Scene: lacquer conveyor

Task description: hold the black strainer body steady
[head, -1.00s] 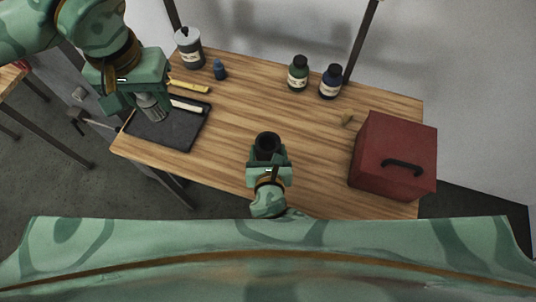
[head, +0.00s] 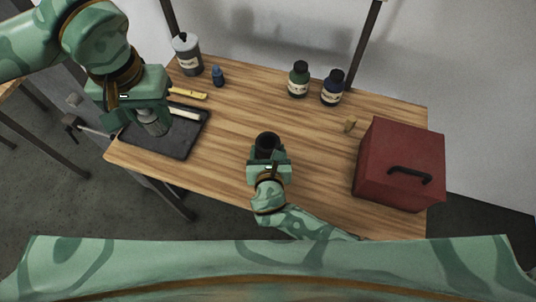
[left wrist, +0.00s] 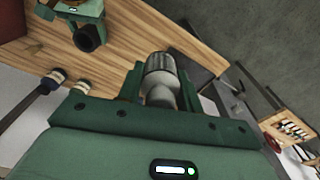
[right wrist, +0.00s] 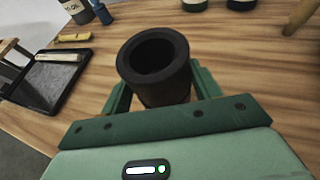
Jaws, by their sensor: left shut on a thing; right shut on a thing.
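The black strainer body (head: 267,139) is a dark hollow cylinder standing upright near the table's front middle, its open mouth facing up. My right gripper (head: 268,158) is shut around it, with one finger on each side. In the right wrist view the body (right wrist: 153,72) is seen from above and its bore looks empty. My left gripper (head: 150,110) is shut on a grey metal cylinder (head: 154,125) above the black tray at the left. In the left wrist view this cylinder (left wrist: 160,70) has a ribbed or mesh-like end.
The black tray (head: 181,151) lies at the table's left edge with a pale bar on it. A yellow tool (head: 190,93), grey canister (head: 187,58) and small blue bottle (head: 218,76) are behind. Two dark bottles (head: 298,80) stand at the back; a red box (head: 400,165) fills the right.

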